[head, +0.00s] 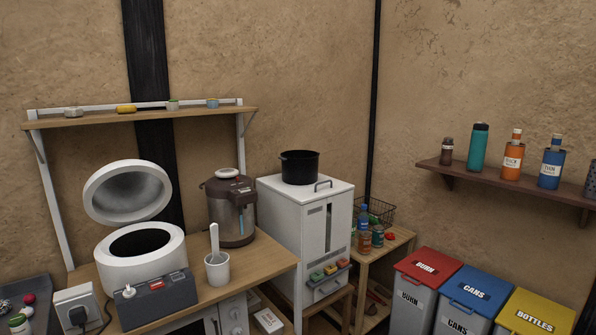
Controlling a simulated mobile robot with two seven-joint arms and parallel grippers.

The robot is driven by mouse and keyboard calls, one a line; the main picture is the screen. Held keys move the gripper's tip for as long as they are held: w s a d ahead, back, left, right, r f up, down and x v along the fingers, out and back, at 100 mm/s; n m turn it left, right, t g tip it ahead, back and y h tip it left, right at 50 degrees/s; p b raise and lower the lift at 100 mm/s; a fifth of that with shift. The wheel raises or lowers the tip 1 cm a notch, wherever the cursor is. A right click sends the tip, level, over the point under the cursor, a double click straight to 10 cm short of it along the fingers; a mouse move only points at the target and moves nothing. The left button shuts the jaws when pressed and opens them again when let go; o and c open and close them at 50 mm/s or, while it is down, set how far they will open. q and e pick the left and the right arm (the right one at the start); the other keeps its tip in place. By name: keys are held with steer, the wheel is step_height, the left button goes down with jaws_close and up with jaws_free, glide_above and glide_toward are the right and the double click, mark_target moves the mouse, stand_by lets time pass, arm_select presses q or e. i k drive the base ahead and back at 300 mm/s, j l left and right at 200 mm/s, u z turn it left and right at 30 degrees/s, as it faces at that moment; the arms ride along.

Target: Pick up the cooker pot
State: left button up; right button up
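A black pot (300,170), which looks like the cooker pot, stands upright on top of a white box-shaped appliance (274,187). Its round rim faces up and its inside is dark. A white round cooker (165,262) stands on the wooden counter at the left. Its lid (128,192) is open, tilted up, and its opening looks dark and hollow. Neither of my grippers is in view.
A brown hot-water dispenser (231,210) and a white cup with a paddle (217,268) stand on the counter. Red, blue and yellow bins (480,292) stand at the right. A wall shelf (500,183) holds bottles. A narrow shelf (140,115) hangs above the cooker.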

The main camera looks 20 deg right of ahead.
mark_target(299, 168)
steer(key=l+z, duration=0.15)
steer(key=z, duration=0.3)
steer(key=i+l+z, duration=0.1)
steer(key=z, duration=0.4)
steer(key=i+l+z, duration=0.35)
steer(key=i, duration=0.35)
steer(key=i+l+z, duration=0.2)
steer(key=i, duration=0.15)
